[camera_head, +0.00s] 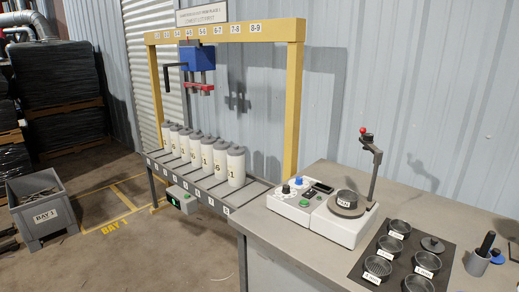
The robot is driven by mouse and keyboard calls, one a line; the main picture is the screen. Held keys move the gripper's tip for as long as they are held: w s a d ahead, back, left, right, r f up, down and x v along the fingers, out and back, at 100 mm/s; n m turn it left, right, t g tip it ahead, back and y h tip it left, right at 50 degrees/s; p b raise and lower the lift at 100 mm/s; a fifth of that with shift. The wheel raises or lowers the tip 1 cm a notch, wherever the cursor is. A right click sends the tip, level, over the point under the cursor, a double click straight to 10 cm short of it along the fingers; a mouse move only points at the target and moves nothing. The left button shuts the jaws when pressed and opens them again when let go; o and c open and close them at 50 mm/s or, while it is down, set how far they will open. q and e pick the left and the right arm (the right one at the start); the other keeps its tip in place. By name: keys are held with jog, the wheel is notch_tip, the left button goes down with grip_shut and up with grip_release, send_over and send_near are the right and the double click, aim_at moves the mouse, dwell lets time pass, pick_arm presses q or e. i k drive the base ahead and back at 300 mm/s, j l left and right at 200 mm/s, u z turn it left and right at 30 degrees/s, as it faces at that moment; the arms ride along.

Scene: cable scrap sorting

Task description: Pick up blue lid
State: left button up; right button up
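A small blue round piece (497,257), which may be the blue lid, lies on the grey worktop at the far right. It sits just behind a grey cup (477,264) holding a dark-handled tool, and the cup and tool partly hide it. A dark grey lid with a knob (432,244) lies on the black mat. Neither of my grippers is in view.
The black mat (452,252) holds several labelled dark dishes. A white machine (345,226) with a red-tipped lever stands left of it. Several white canisters line a bench under a yellow frame (297,100). A grey bin (40,227) stands on the floor at left.

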aim_at(497, 258)
jog(key=z, duration=1.7)
